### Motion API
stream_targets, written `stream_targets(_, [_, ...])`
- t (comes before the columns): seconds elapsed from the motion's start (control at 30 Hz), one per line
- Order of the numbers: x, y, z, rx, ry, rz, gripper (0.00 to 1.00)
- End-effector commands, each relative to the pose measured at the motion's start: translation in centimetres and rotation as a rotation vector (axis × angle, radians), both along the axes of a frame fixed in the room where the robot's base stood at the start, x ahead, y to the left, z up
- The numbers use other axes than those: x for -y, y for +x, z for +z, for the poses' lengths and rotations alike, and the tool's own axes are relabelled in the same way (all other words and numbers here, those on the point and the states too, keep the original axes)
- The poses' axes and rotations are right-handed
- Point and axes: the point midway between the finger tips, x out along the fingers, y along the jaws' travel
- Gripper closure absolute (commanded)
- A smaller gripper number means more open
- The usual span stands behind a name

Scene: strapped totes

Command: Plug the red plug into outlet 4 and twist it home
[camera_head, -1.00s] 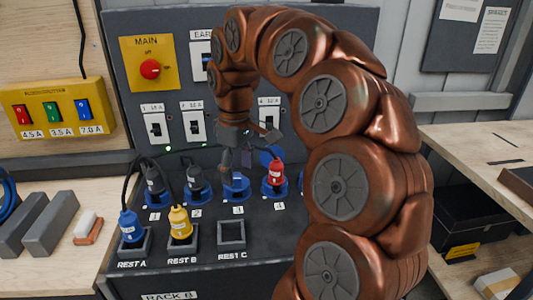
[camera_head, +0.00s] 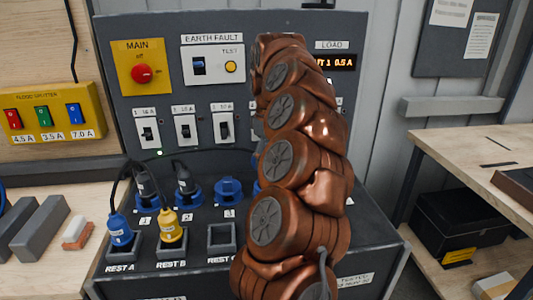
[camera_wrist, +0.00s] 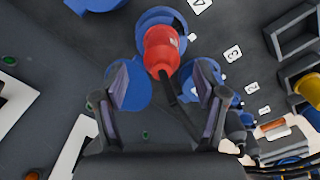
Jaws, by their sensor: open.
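The red plug (camera_wrist: 160,47) stands in a blue outlet (camera_wrist: 150,18) beside the label 4 (camera_wrist: 200,4) in the wrist view. I cannot tell whether it is twisted fully home. Its dark cable runs from its end down between the fingers. My gripper (camera_wrist: 162,78) is open, with one finger on each side of the plug's cable end and gaps between. In the head view my arm hides the gripper, the red plug and most of outlet 4.
Dark plugs stand in outlets 1 (camera_head: 146,197) and 2 (camera_head: 187,196). Outlet 3 (camera_head: 228,191) is free. A blue plug (camera_head: 120,231) is in rest A, a yellow plug (camera_head: 172,228) in rest B. Rest C (camera_head: 221,237) looks empty. Breakers (camera_head: 185,130) and the main switch (camera_head: 143,73) are behind.

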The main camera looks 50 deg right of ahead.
Motion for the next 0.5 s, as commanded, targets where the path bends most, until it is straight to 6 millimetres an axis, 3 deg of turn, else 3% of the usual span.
stream_targets(0.5, [-0.1, 0.0, -5.2, 0.000, 0.003, 0.001, 0.29])
